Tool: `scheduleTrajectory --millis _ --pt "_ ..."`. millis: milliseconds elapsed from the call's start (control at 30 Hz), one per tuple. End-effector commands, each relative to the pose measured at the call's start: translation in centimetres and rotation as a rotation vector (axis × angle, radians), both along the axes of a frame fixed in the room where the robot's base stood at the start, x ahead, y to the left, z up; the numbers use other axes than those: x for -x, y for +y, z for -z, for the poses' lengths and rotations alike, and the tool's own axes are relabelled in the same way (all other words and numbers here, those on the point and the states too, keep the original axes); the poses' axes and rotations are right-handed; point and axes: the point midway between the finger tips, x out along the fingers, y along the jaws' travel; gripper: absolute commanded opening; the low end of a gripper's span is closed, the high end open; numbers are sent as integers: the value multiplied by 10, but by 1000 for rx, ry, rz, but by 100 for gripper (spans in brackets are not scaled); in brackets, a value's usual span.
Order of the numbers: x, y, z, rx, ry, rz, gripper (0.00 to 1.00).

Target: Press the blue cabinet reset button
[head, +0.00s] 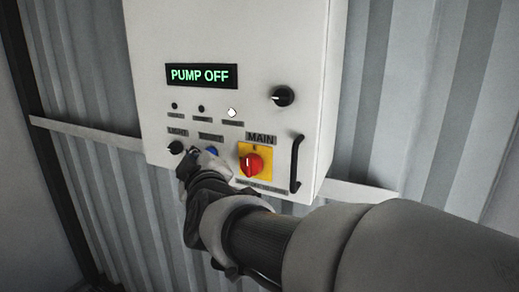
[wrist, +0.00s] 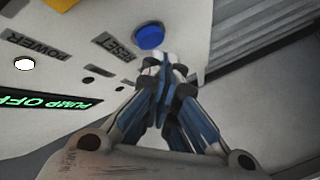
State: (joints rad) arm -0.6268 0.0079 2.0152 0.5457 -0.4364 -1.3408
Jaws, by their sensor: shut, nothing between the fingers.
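The blue reset button (wrist: 150,36) sits on the cabinet face beside the RESET label (wrist: 115,46) in the wrist view. In the head view the blue button (head: 211,151) is partly hidden behind my gripper. My gripper (wrist: 166,60) is shut and empty. Its fingertips appear just below the blue button in the wrist view; I cannot tell whether they touch it. In the head view my gripper (head: 188,160) is in front of the cabinet's lower left part. The white cabinet (head: 220,35) has a display (head: 201,76) reading PUMP OFF in green.
A red MAIN rotary switch (head: 251,165) on a yellow plate is right of the blue button. A black knob (head: 175,148) is to its left, under the LIGHT label. Another black knob (head: 283,96) and a black handle (head: 296,163) are at the right. A white lamp (head: 232,112) is lit.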

Motion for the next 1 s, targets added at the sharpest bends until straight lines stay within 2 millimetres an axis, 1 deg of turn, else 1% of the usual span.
scheduleTrajectory --millis 267,333,733,867,1000 --pt "1 0 1 0 0 0 0" --pt "4 2 0 0 1 -2 0" --pt "39 17 -2 1 0 -4 0" --pt "46 19 -1 1 0 -1 0" --pt "47 19 0 1 -1 -1 0"
